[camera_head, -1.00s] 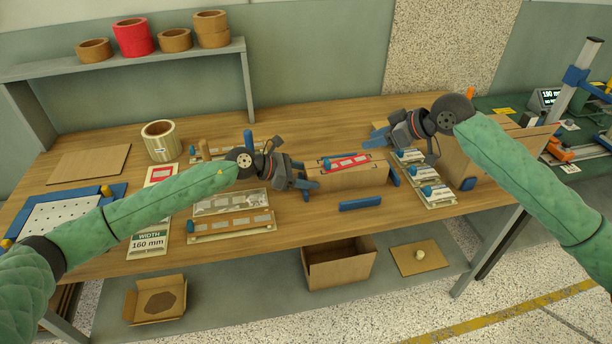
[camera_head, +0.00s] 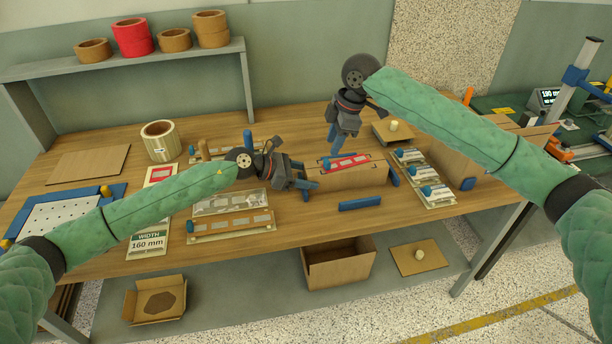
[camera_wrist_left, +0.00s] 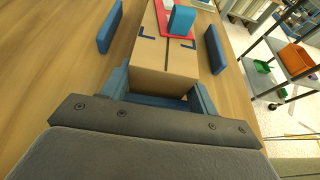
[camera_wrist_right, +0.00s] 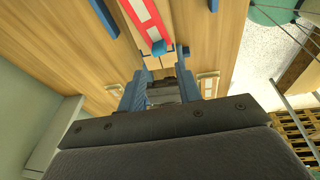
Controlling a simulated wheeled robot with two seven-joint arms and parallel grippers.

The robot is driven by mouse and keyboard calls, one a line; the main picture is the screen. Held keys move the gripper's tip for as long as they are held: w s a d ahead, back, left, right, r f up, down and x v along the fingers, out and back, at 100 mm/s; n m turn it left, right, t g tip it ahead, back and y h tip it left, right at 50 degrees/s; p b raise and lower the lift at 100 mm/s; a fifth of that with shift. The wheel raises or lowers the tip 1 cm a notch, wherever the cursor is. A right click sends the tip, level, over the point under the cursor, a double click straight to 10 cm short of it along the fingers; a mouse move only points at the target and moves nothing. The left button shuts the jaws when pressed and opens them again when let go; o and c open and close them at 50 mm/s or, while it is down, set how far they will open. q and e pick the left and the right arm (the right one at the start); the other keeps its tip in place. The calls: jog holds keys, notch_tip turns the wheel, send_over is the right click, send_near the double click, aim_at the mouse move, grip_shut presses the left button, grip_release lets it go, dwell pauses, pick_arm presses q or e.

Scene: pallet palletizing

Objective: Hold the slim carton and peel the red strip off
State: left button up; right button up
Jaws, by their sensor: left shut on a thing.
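The slim carton (camera_head: 350,179) lies on the bench with the red strip (camera_head: 350,162) along its top; the strip carries pale label patches. A blue tab (camera_wrist_left: 181,20) stands up at the strip's near end in the left wrist view. My left gripper (camera_head: 308,176) is shut on the carton's left end, one finger on each side (camera_wrist_left: 160,98). My right gripper (camera_head: 332,138) points down above the bench, behind the carton's left part. Its fingers are apart and empty in the right wrist view (camera_wrist_right: 162,90), with the strip (camera_wrist_right: 146,20) and its blue tab just beyond them.
Blue blocks (camera_head: 360,203) stand around the carton. Sample boards lie left (camera_head: 232,224) and right (camera_head: 432,190) of it. A larger carton panel (camera_head: 447,160) and a board with a pale knob (camera_head: 393,131) are to the right. A tape roll (camera_head: 160,141) stands at the back left.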

aim_at(327, 168)
jog(key=shift+w+a+f+n+g+h, duration=0.1)
jog(key=shift+a+f+n+h, duration=0.3)
jog(key=shift+f, duration=0.7)
jog(key=shift+w+a+f+n+g+h, duration=0.15)
jog(key=shift+f+n+h, duration=0.4)
jog(key=shift+f, duration=0.55)
jog(key=shift+w+a+f+n+g+h, duration=0.1)
jog(key=shift+a+f+n+h, duration=0.35)
jog(key=shift+f, duration=0.65)
jog(key=shift+d, duration=0.2)
grip_shut()
